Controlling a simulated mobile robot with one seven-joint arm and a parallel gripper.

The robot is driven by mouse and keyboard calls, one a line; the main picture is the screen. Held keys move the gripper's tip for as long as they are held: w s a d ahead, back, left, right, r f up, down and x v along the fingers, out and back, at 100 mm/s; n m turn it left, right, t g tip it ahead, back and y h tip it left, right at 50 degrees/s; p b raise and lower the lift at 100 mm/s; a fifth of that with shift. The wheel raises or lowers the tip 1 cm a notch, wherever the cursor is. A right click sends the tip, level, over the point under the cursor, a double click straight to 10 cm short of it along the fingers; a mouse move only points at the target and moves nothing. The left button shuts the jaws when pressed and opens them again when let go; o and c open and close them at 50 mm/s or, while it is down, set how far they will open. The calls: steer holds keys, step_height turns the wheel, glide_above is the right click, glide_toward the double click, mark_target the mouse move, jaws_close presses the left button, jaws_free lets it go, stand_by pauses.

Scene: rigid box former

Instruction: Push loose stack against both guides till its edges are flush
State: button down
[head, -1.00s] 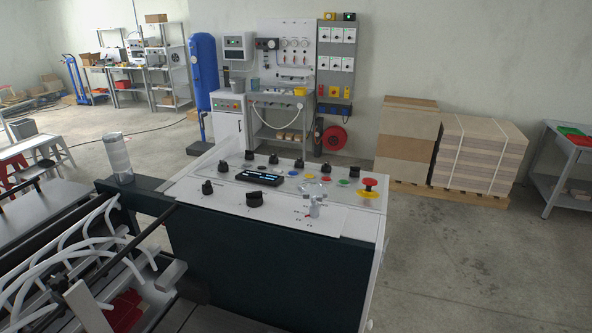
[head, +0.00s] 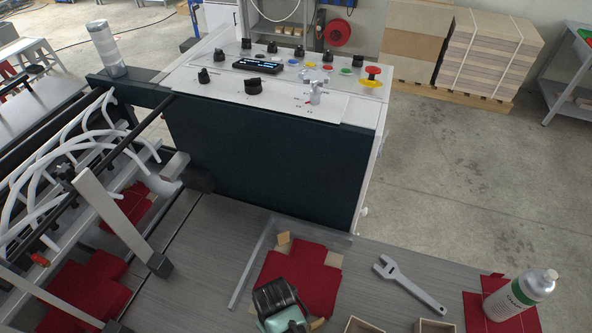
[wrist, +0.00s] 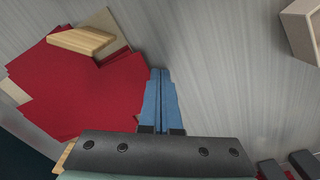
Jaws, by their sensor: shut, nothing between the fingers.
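The loose stack of red cross-shaped sheets (head: 311,264) lies on the grey table in the head view, partly hidden by my arm. It also shows in the wrist view (wrist: 75,85), with its layers fanned and edges uneven; tan board shows at its corners. Two thin metal guides meet in a corner around it: the left guide (head: 246,273) and the back guide (head: 325,234). My gripper (wrist: 160,73) has its blue fingers shut together and empty, close beside the stack's right edge in the wrist view. I cannot tell whether they touch it.
A wooden block (head: 284,238) sits at the stack's back edge. The control cabinet (head: 265,150) rises behind; feeder machinery stands left.

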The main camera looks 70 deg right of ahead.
steer(key=shift+w+d+b, duration=0.15)
steer(key=shift+d+b, duration=0.2)
steer(key=shift+d, duration=1.35)
step_height(320, 180, up, 9)
steer(key=a+p, duration=0.1)
steer(key=p, duration=0.8)
steer(key=shift+a, duration=0.2)
